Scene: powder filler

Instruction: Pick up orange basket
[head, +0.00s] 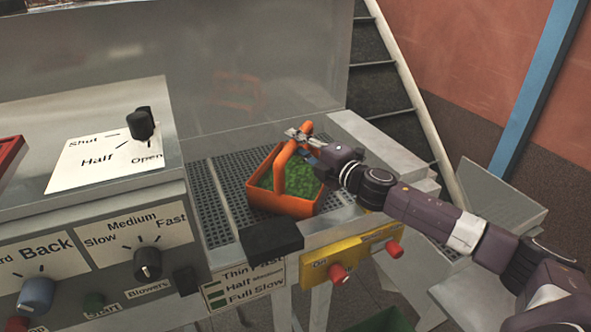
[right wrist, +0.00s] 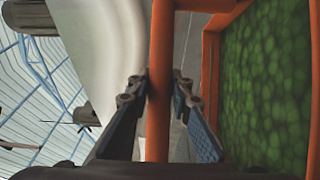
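The orange basket (head: 283,203) stands upright on the dark perforated grate of the machine, filled with green granular material (head: 301,179). Its handle arches over the top. My right gripper (head: 304,139) reaches in from the right at the top of the handle. In the right wrist view, the right gripper's fingers (right wrist: 161,88) are on both sides of the orange handle (right wrist: 159,45), close against it, and look shut on it. The basket's rim (right wrist: 210,88) and green contents (right wrist: 265,85) are at the right there. My left gripper is in neither view.
The grate (head: 212,205) has metal edges, and a clear panel (head: 255,75) rises behind it. A black block (head: 271,240) sits at its front edge. A yellow control box (head: 333,264) with red knobs is below. A control panel (head: 85,255) stands left, stairs (head: 385,75) behind.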

